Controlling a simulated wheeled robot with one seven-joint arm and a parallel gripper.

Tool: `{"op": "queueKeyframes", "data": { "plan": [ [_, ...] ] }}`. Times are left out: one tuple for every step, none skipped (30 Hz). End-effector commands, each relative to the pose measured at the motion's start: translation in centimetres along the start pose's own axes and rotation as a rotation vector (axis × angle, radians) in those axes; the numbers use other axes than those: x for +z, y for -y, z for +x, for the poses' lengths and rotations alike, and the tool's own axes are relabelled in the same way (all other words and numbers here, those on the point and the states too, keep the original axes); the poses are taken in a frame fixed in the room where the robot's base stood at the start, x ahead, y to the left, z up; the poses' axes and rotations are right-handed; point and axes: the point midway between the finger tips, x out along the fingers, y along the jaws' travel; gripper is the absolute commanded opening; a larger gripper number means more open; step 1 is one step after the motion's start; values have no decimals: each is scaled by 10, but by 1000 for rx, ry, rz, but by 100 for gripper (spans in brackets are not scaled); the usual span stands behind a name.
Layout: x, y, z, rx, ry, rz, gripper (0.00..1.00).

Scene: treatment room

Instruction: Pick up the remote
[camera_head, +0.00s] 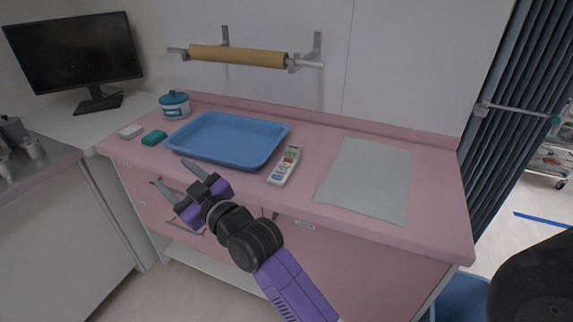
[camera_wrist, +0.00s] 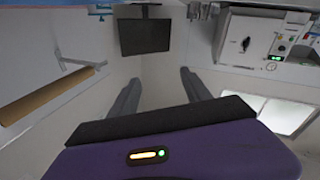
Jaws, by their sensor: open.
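The remote (camera_head: 284,166) is white with a dark screen and coloured buttons. It lies on the pink counter (camera_head: 300,207), between the blue tray and the grey sheet. My gripper (camera_head: 172,174) is open and empty, in front of the counter's front edge, below and left of the remote. Its fingers point to the left, away from the remote. In the wrist view my open fingers (camera_wrist: 157,92) have nothing between them, and the remote does not show there.
A blue tray (camera_head: 262,160) stands left of the remote, and a grey sheet (camera_head: 370,180) lies to its right. A lidded jar (camera_head: 175,106), a teal block (camera_head: 154,138) and a white block (camera_head: 131,131) sit further left. A paper roll (camera_head: 238,56) hangs above. A monitor (camera_head: 75,52) stands at far left.

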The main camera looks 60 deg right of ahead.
Motion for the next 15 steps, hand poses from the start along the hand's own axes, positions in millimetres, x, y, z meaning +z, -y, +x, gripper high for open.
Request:
{"op": "queueKeyframes", "data": {
  "plan": [
    [-6, -15, 20, -11, 14, -72, 56],
    [-6, -21, 30, -22, 28, -114, 56],
    [-7, -29, 43, -38, 49, -173, 56],
    [-7, -36, 52, -49, 67, -220, 56],
    [-7, -43, 60, -63, 86, -268, 56],
    [-6, -52, 70, -82, 115, -334, 56],
    [-4, -61, 77, -96, 140, -387, 56],
    [-2, -69, 84, -112, 165, -439, 56],
    [0, -81, 91, -134, 202, -511, 56],
    [4, -90, 96, -151, 234, -567, 56],
    [7, -100, 100, -170, 266, -624, 56],
    [12, -115, 105, -198, 313, -703, 56],
    [17, -126, 107, -221, 353, -762, 56],
    [22, -138, 108, -245, 393, -821, 56],
    [29, -155, 108, -282, 452, -904, 56]
  ]
}}
